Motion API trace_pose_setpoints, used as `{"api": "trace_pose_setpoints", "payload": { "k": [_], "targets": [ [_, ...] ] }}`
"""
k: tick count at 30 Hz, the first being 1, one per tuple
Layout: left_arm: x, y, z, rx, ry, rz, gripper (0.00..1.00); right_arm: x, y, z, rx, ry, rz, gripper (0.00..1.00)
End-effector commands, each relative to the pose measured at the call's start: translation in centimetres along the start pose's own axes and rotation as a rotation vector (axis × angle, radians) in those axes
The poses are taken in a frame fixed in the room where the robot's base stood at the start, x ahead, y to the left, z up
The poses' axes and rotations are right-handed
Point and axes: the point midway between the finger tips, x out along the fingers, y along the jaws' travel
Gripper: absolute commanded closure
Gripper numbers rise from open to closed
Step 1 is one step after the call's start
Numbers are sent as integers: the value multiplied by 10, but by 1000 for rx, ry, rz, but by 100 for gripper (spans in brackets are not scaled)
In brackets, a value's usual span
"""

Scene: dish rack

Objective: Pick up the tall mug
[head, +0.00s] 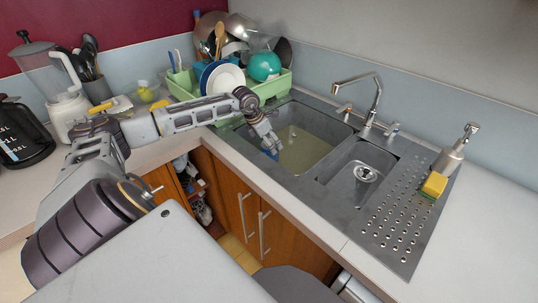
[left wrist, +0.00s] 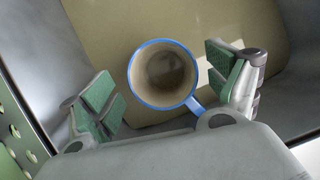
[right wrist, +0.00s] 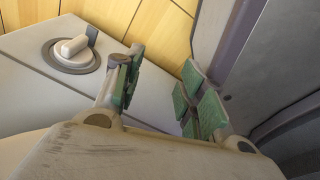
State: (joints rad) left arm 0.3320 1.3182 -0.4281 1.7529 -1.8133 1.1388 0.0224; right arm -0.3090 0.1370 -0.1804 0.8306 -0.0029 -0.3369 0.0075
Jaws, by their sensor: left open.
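The tall mug (left wrist: 163,76), pale inside with a blue rim and a blue handle at its lower right, is in the sink and shows from above in the left wrist view. My left gripper (left wrist: 157,80) is open, with one green-padded finger on either side of the mug; I cannot tell whether either finger touches it. In the head view a small blue part of the mug (head: 271,154) shows below my left gripper (head: 268,145), and the rest is hidden. My right gripper (right wrist: 160,75) is open and empty, away from the sink.
The large sink basin (head: 300,148) holds murky, tan-coloured water or has a tan floor. A green dish rack (head: 272,91) with plates and bowls stands behind it. A tap (head: 376,95), a soap dispenser (head: 452,155) and a yellow sponge (head: 434,184) are at the right.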

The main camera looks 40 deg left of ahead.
Motion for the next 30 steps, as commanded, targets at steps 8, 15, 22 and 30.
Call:
{"api": "trace_pose_setpoints", "payload": {
  "k": [8, 15, 22, 30],
  "targets": [
    [2, 0, 0, -1, 0, -1, 11, -1, 0, -2, 0, 4, 0, 60],
    [21, -1, -4, -2, 0, -2, 11, -2, 0, 1, 0, 1, 0, 60],
    [43, -2, -6, -2, -1, -2, 11, 0, 1, 12, -1, -14, 1, 60],
    [52, -1, -6, 0, 0, 0, 11, -1, 2, 8, -1, -8, 1, 60]
  ]
}}
